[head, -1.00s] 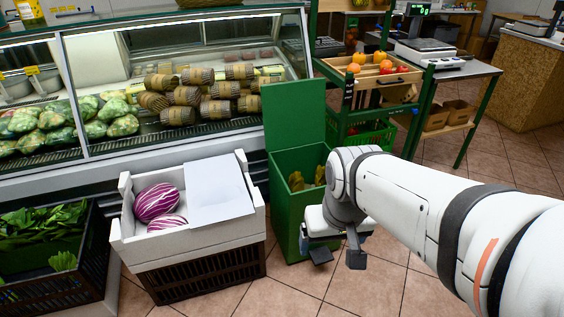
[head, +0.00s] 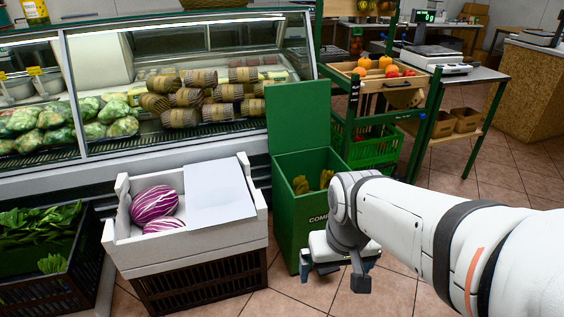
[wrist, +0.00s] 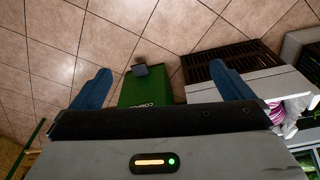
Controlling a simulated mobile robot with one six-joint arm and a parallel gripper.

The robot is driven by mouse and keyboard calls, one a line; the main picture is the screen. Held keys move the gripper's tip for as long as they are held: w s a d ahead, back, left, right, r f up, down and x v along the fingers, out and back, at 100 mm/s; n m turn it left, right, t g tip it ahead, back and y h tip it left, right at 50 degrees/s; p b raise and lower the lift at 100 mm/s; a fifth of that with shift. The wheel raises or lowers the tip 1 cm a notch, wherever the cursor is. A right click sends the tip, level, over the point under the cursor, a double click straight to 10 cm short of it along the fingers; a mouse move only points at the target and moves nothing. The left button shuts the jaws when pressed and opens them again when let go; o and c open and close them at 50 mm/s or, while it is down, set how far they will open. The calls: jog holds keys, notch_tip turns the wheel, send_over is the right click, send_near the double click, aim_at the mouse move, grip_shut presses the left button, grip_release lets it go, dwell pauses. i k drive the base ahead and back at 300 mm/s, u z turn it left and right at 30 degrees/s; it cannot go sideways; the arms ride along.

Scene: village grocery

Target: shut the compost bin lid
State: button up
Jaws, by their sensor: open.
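The green compost bin (head: 295,215) stands on the tiled floor in front of the display case. Its green lid (head: 299,114) is open and stands upright at the back, and some yellowish-brown scraps (head: 312,182) show inside. The bin also shows in the wrist view (wrist: 150,88), with part of its lettering. My gripper (head: 333,281) is open and empty, with its fingers pointing down, in front of the bin and below its rim in the head view. My wrist hides part of the bin's front and right side.
A white crate (head: 128,250) with striped purple produce (head: 155,204) and a white sheet (head: 217,188) stands left of the bin, on a dark crate (head: 203,290). A green rack (head: 385,122) with produce is behind on the right. Tiled floor (head: 455,225) is free at right.

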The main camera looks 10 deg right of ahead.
aim_at(298, 114)
jog(key=z, duration=0.4)
jog(key=i, duration=1.55)
jog(key=u, duration=0.4)
